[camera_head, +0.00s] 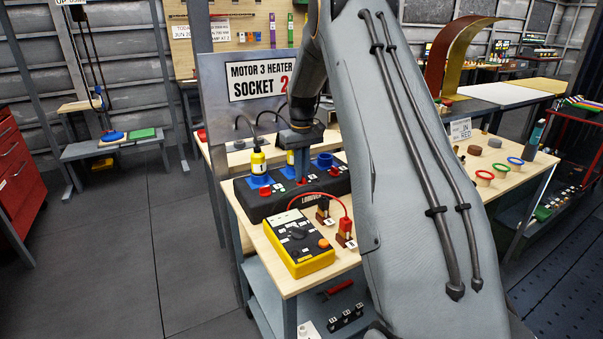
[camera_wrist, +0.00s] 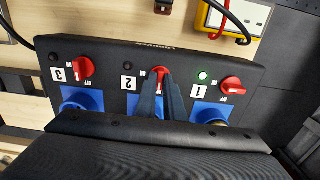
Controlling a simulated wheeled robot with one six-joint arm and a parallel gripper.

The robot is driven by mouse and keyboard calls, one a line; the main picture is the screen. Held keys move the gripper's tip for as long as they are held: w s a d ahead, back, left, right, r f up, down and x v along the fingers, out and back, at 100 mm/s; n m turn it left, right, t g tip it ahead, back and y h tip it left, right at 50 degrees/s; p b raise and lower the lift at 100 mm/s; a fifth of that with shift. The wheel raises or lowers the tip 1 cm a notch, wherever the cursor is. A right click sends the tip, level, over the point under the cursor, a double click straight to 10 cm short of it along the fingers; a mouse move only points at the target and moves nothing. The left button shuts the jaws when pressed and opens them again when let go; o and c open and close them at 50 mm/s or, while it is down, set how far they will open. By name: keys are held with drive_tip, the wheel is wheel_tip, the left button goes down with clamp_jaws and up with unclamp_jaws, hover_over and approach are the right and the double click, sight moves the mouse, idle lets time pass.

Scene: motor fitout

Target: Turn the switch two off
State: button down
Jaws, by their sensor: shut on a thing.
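The black switch box (camera_head: 257,205) sits on the wooden workbench with several blue sockets on it. In the wrist view the box (camera_wrist: 110,57) shows three red rotary switches beside labels 1, 2 and 3. Switch two (camera_wrist: 159,73) is the middle one, and my gripper (camera_wrist: 160,86) is shut on it, with its fingers hiding most of the knob. My gripper (camera_head: 301,172) also shows over the box in the head view. Switch one (camera_wrist: 232,84) has a lit green lamp (camera_wrist: 203,76) by it. Switch three (camera_wrist: 83,68) has a dark lamp. The lamp by switch two (camera_wrist: 127,66) looks dark.
A yellow meter (camera_head: 299,243) stands in front of the box, with red and black leads beside it. Yellow plugs (camera_head: 258,161) stand in sockets. A sign panel reading "Motor 3 heater socket 2" (camera_head: 257,80) rises behind. Colored rings (camera_head: 484,176) lie at right.

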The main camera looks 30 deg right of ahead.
idle(0.4)
drive_tip(key=c, duration=1.9)
unclamp_jaws()
drive_tip(key=shift+o, duration=0.2)
drive_tip(key=shift+r, duration=0.1)
drive_tip(key=shift+r+b, duration=1.1)
drive_tip(key=shift+r, duration=2.75)
